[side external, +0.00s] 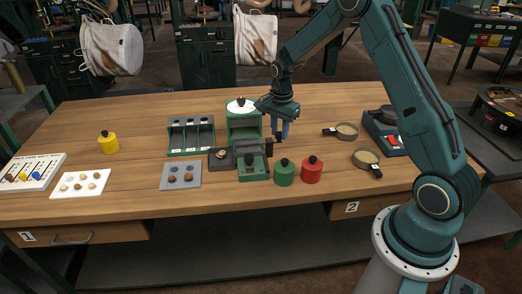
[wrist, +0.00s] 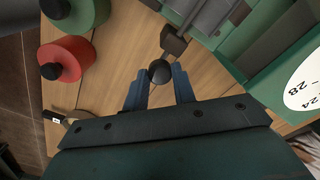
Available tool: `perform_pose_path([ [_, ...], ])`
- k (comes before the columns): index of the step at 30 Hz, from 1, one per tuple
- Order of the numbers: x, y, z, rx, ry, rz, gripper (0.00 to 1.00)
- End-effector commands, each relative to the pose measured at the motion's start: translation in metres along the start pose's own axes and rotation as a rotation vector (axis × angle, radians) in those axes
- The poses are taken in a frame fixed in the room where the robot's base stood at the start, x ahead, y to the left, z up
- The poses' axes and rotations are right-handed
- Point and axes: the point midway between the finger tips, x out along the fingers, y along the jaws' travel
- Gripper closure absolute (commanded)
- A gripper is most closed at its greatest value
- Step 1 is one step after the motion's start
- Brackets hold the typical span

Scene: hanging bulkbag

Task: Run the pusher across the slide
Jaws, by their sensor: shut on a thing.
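In the side external view, the dark grey slide (side external: 221,163) lies at the foot of a green housing (side external: 243,127) topped by a white dial (side external: 239,105). My gripper (side external: 280,137) points down just right of the slide. In the wrist view, my gripper (wrist: 159,84) has its blue fingers on either side of the pusher's black ball knob (wrist: 159,72) and is shut on it. The pusher's dark stem (wrist: 174,43) runs from the knob towards the grey slide (wrist: 208,16). The dial (wrist: 307,83) shows numbers at the right edge.
A green knobbed pot (side external: 284,174) and a red knobbed pot (side external: 311,170) stand close in front of my gripper. Two round pans (side external: 346,131) lie to the right. A compartment tray (side external: 191,136) and a grey dimpled plate (side external: 180,176) lie left of the slide.

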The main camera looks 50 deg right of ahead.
Motion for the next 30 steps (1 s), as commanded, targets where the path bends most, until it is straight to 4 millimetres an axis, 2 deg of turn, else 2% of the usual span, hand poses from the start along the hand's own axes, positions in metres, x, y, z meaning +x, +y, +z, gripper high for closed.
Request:
perform_pose_path([
  [6, 0.000, 0.000, 0.000, -0.001, 0.000, -0.001, 1.00],
  [7, 0.000, 0.000, 0.000, -0.001, 0.000, -0.001, 0.70],
  [10, 0.000, 0.000, 0.000, 0.000, 0.000, -0.001, 0.52],
  [23, -0.004, 0.000, -0.001, 0.000, 0.000, 0.000, 0.52],
  [30, -0.025, 0.000, -0.001, 0.000, 0.001, -0.003, 0.52],
])
